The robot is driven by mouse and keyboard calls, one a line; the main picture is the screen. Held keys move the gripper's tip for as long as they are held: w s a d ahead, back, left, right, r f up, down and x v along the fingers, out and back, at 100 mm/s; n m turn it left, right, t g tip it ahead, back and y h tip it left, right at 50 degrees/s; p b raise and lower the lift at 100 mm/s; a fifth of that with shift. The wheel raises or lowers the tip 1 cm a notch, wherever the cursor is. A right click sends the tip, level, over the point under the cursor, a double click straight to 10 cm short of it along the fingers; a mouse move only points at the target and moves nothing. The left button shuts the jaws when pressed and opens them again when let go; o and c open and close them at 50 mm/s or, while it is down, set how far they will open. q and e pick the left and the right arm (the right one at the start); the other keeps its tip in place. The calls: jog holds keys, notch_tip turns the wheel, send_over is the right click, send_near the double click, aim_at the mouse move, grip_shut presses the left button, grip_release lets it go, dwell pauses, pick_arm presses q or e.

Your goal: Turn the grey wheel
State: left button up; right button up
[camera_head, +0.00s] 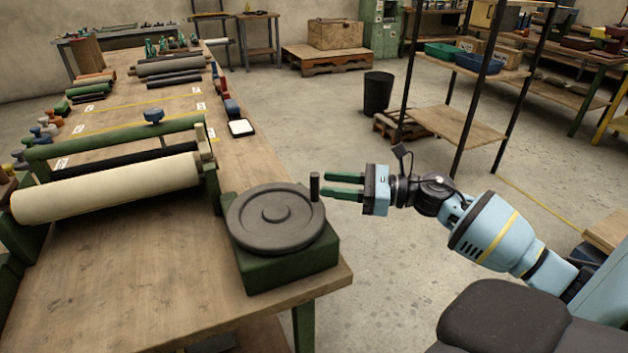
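The grey wheel (270,228) is a dark grey disc lying flat on a green base (290,266) at the near right corner of the wooden table. A short dark upright handle (314,187) stands at its right rim. My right gripper (342,186) is just right of the handle, with its two green fingers pointing left toward it. The fingers are apart, with a clear gap between them. The tips are close to the handle; I cannot tell whether they touch it. My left gripper is not in view.
A roller machine with a cream roll (110,187) and green frame stands left of the wheel on the table (130,290). A white-topped dark block (242,128) lies behind the wheel. A shelf rack (458,125) stands behind my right arm. The floor right of the table is open.

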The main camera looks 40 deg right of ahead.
aim_at(315, 200)
jog(key=shift+p+x, duration=0.45)
jog(key=shift+x, duration=1.8)
jog(key=shift+c, duration=0.3)
grip_shut()
